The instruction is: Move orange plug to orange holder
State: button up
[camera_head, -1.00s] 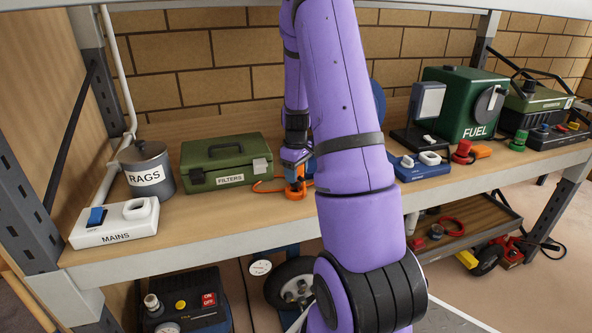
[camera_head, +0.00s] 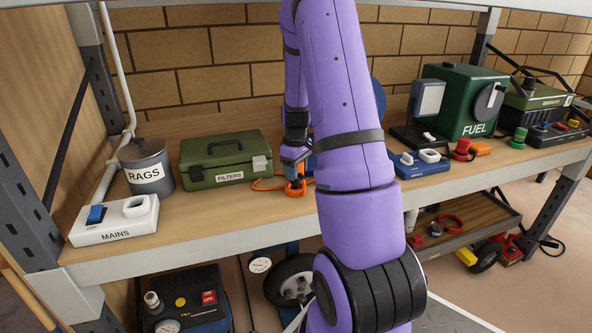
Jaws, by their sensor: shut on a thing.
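My gripper (camera_head: 294,172) is low over the shelf board, just right of the green FILTERS case, pointing down. It is shut on an orange piece (camera_head: 296,189) with an orange cable (camera_head: 265,185) curving left beside the case, which I take for the orange plug. The piece is at or just above the board; the fingers partly cover it, and I cannot tell if it touches an orange holder there. My arm hides the shelf just to the right. Another orange thing (camera_head: 481,149) lies by the FUEL box, too small to identify for sure.
The FILTERS case (camera_head: 220,165) stands close left of my gripper. A RAGS tin (camera_head: 146,168) and white MAINS block (camera_head: 115,222) are further left. A blue socket block (camera_head: 422,163), red plug (camera_head: 462,149) and green FUEL box (camera_head: 466,105) stand right. The front board strip is clear.

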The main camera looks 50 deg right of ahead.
jog(key=shift+f, duration=1.5)
dwell(0.4)
jog(key=o, duration=1.1)
jog(key=shift+c, duration=0.2)
jog(key=shift+r, duration=0.1)
notch_tip(320, 180, up, 11)
jog(key=shift+f, duration=0.2)
